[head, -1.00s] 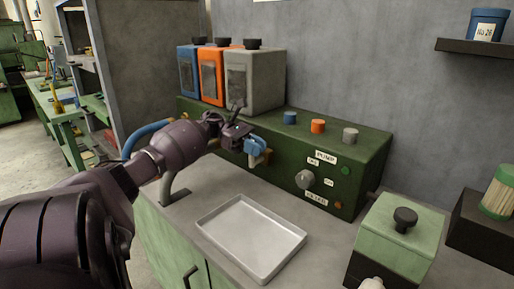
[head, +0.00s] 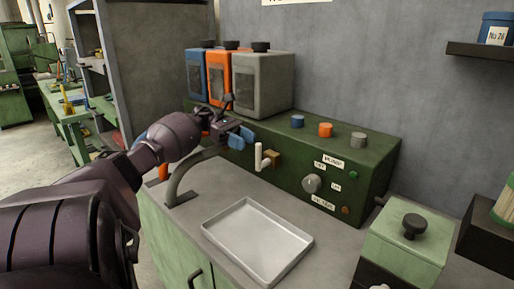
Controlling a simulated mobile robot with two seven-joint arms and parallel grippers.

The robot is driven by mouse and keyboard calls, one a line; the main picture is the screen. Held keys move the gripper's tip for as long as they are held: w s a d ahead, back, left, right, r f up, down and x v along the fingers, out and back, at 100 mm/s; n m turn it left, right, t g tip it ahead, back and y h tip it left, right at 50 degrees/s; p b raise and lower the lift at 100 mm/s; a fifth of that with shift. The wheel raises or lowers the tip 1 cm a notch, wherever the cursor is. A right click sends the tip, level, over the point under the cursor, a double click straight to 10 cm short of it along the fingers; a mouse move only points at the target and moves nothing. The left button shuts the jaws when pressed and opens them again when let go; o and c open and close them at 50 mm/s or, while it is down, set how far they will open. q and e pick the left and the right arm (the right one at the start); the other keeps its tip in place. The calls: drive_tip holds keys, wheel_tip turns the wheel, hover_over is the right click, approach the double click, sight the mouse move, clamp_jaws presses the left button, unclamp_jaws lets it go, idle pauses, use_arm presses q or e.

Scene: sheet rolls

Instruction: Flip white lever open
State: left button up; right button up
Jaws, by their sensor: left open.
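The white lever (head: 259,157) stands roughly upright beside a small brass-coloured valve piece (head: 272,158) on the front of the green control panel (head: 345,177). My left gripper (head: 241,137), with blue fingertips, is open and empty. It is just left of and slightly above the lever, and a small gap appears between them. My left forearm and wrist hide part of the panel's left end. My right gripper is out of view.
A curved grey spout (head: 180,180) rises left of the metal tray (head: 257,240) on the counter. Grey (head: 262,85), orange (head: 217,76) and blue (head: 194,72) containers stand on the panel. A green box with a black knob (head: 414,226) is at the right.

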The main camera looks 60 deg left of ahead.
use_arm(q)
drive_tip(key=shift+v, duration=1.9)
drive_tip(key=shift+r, duration=0.1)
